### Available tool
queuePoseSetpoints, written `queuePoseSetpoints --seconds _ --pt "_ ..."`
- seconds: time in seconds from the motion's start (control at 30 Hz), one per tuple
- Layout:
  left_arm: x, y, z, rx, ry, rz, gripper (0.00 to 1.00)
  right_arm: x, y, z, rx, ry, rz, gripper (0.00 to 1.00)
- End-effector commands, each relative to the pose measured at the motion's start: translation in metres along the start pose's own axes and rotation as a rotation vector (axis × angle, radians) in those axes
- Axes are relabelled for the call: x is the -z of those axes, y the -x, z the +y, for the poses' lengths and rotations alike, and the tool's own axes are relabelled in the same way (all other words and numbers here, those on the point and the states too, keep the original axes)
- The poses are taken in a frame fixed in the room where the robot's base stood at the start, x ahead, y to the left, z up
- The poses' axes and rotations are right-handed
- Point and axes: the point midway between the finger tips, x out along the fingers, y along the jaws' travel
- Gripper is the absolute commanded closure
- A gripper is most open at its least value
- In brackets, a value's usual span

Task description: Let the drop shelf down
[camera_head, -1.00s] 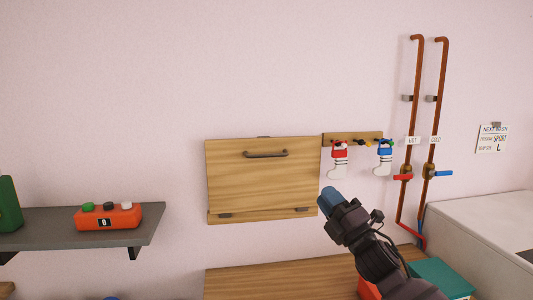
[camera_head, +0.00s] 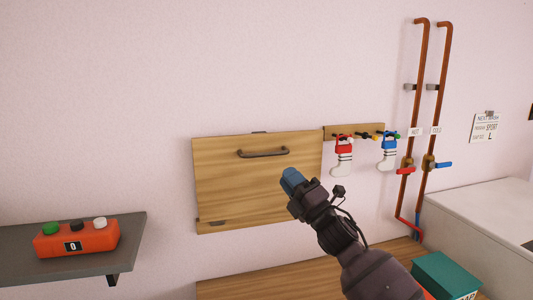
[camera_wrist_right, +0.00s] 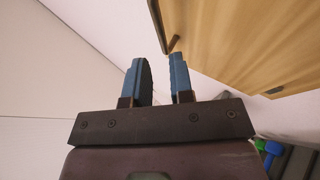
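The drop shelf (camera_head: 225,180) is a wooden panel folded up flat against the wall. A dark bar handle (camera_head: 263,154) runs across its upper part, and a small dark catch shows at its top edge. My right gripper (camera_head: 289,181) is in front of the panel's right part in the head view, below and right of the handle. In the right wrist view, the blue fingers (camera_wrist_right: 159,83) are apart with nothing between them. The wooden panel (camera_wrist_right: 250,40) fills the upper right there, with a dark fitting beside the right finger. My left gripper is not in view.
A peg rail (camera_head: 354,132) with two socks hangs right of the panel. Copper pipes (camera_head: 412,120) with valves stand farther right. A wooden surface (camera_head: 270,284) lies below. A grey shelf (camera_head: 25,270) carrying an orange button box (camera_head: 77,240) is at the left.

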Motion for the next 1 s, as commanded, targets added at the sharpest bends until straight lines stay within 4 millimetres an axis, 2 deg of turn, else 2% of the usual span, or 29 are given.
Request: queuePoseSetpoints --seconds 0.3,0.5,0.67,0.97,1.0 --pt "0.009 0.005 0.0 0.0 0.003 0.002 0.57 0.0 -0.056 0.002 -0.001 -0.001 0.0 0.78" --pt "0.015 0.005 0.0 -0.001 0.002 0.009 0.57 0.0 -0.079 0.001 0.0 -0.001 0.0 0.78" --pt "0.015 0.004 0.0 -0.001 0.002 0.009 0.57 0.0 -0.087 0.001 0.0 -0.001 0.001 0.78" --pt "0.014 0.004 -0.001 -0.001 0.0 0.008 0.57 0.0 -0.088 0.0 0.0 -0.001 0.0 0.78" --pt "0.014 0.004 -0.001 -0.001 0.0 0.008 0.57 0.0 -0.088 0.0 0.0 -0.001 0.0 0.85"
